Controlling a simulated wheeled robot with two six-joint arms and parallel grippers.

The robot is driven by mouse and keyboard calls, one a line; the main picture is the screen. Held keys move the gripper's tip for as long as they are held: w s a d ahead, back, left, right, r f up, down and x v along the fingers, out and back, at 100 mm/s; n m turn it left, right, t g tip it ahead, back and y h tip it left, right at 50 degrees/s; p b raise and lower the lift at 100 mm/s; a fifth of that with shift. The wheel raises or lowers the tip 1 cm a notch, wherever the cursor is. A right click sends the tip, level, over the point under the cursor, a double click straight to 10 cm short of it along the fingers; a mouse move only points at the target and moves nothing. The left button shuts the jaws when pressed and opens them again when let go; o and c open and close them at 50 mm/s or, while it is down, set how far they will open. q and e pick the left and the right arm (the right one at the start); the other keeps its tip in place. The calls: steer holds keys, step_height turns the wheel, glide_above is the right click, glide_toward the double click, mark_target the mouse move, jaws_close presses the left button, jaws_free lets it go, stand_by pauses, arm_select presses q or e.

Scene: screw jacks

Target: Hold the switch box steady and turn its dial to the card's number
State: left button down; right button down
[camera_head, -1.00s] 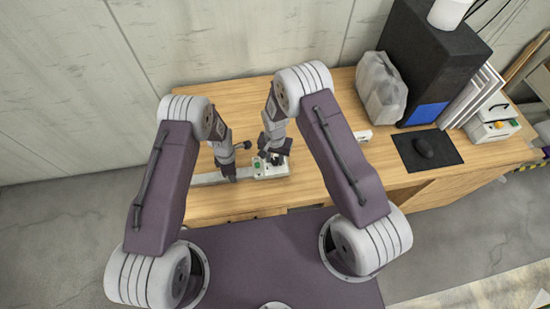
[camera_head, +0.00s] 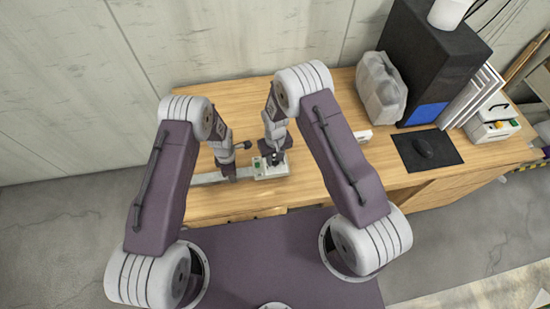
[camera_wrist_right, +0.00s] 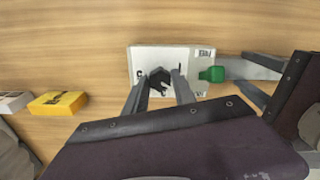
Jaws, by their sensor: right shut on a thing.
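The white switch box (camera_head: 268,173) lies on the wooden table; it also shows in the right wrist view (camera_wrist_right: 150,60). It has a green part (camera_wrist_right: 212,73) at one end and a black dial (camera_wrist_right: 159,84) on its face. My right gripper (camera_wrist_right: 159,76) is shut on the dial from above, a finger on either side. The card's number and the dial markings cannot be read.
A yellow box (camera_wrist_right: 57,103) and a small white item (camera_wrist_right: 14,101) lie on the table. A black mat (camera_head: 427,150), a wrapped grey object (camera_head: 380,90) and a dark computer case (camera_head: 435,60) stand farther right. The table behind the grippers is clear.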

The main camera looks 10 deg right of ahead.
stand_by(0.5)
steer(key=c, duration=1)
jaws_free()
steer(key=shift+c, duration=0.2)
step_height(320, 180, up, 12)
arm_select(q)
steer(key=c, duration=0.8)
jaws_free()
steer(key=shift+o, duration=0.2)
step_height(320, 180, up, 12)
steer(key=shift+a, duration=0.15)
arm_select(e)
steer(key=shift+d, duration=0.15)
